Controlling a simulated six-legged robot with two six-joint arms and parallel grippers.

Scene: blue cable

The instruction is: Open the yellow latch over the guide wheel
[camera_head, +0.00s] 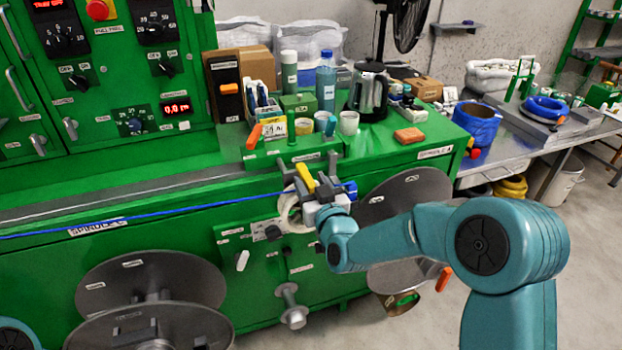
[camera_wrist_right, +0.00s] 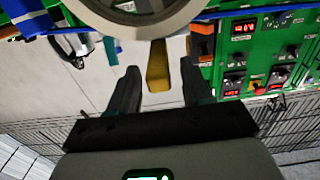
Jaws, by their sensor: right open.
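The yellow latch (camera_head: 304,177) sticks up above the pale guide wheel (camera_head: 287,212) on the front of the green machine. The blue cable (camera_head: 140,217) runs from the left edge to the wheel area and shows again just right of my gripper. My right gripper (camera_head: 313,186) is at the latch, and its body hides part of the wheel. In the right wrist view its open fingers (camera_wrist_right: 160,72) stand on either side of the yellow latch (camera_wrist_right: 158,60), with gaps visible. The wheel (camera_wrist_right: 140,18) is at the top there. My left gripper is out of view.
Grey spools (camera_head: 150,280) stand low at the left, and another (camera_head: 405,195) is behind my right arm. Bottles, a kettle (camera_head: 368,95) and an orange block (camera_head: 410,136) stand on the machine's top. A control panel (camera_head: 100,70) rises at the left.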

